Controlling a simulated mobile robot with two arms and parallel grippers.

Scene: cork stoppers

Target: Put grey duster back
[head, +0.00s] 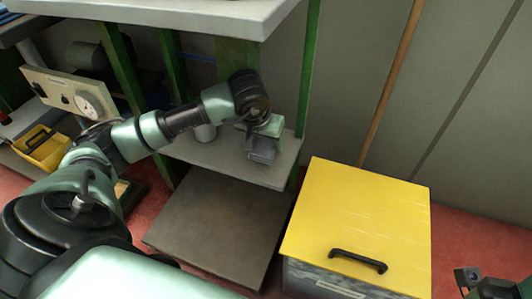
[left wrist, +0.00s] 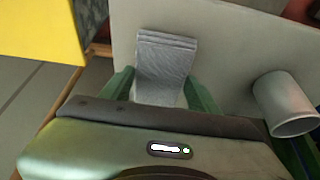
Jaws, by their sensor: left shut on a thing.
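The grey duster (head: 262,154) is a folded, ribbed cloth at the middle shelf (head: 220,160) of the rack. My left gripper (head: 264,134) comes down from above and is shut on it. In the left wrist view the duster (left wrist: 165,62) sits between the two green fingers (left wrist: 160,92), and its ribbed end sticks out beyond them over the pale shelf board (left wrist: 222,50). I cannot tell whether its underside touches the board. My right gripper (head: 468,282) shows only in part at the lower right corner, dark, its jaws unclear.
A grey cup (head: 205,133) stands on the same shelf, left of the duster; it also shows in the left wrist view (left wrist: 284,104). The upper shelf (head: 200,14) overhangs. A yellow-lidded box (head: 360,215) stands at right. The lower shelf (head: 215,225) is bare.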

